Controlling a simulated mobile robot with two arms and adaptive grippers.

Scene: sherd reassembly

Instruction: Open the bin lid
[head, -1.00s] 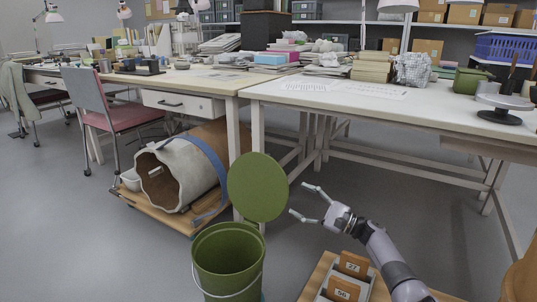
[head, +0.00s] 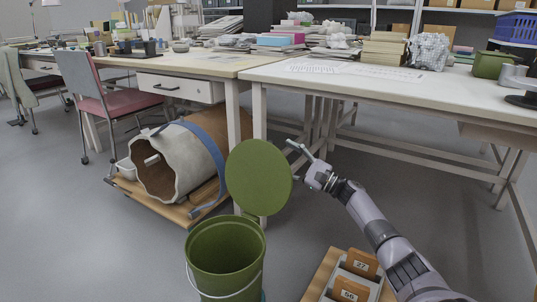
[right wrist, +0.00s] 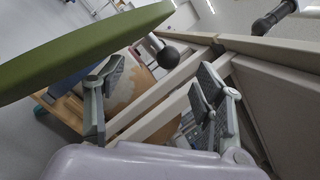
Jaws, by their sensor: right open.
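The green bin (head: 225,275) stands on the floor at the lower middle of the head view. Its round green lid (head: 258,178) is up, standing nearly upright at the bin's back edge, and the bin's mouth is uncovered. The lid also shows as a green slab across the upper left of the right wrist view (right wrist: 75,50). A black ball knob on a short metal stem (right wrist: 168,57) shows by its edge. My right gripper (head: 296,161) is open beside the lid's right edge; contact cannot be told. Its two fingers (right wrist: 155,95) have no object gripped between them. My left gripper is out of view.
A wooden tray with numbered cards (head: 352,280) lies right of the bin. A large jar (head: 172,165) lies on a wooden dolly behind it at left. White worktables (head: 375,90) with legs and braces stand behind. Grey floor is clear at left.

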